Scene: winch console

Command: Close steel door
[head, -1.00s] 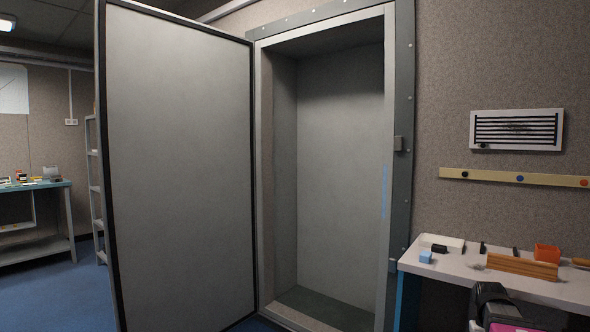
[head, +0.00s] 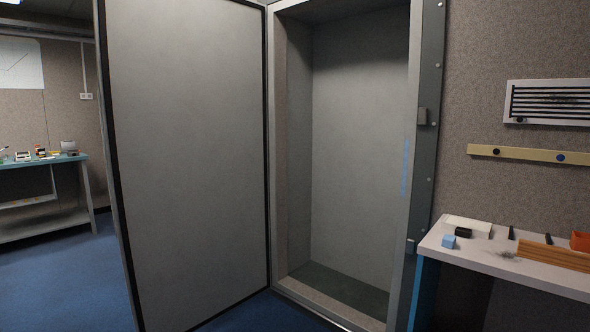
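The steel door (head: 190,160) is a large grey panel with a black edge seal, and it stands wide open. It is hinged at the left side of the doorway and swings out toward me on the left. The steel door frame (head: 424,170) surrounds a shallow grey recess (head: 358,140) with a raised sill (head: 325,304) at the floor. A small latch piece (head: 423,116) is on the frame's right side. My gripper is not in view, so its state and place are hidden.
A workbench (head: 520,268) with small items, including a blue block (head: 449,242), stands right of the doorway. A wall grille (head: 548,102) and a yellow strip (head: 530,154) hang above it. Another bench (head: 70,210) is at far left. Blue floor (head: 70,275) lies clear left of the door.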

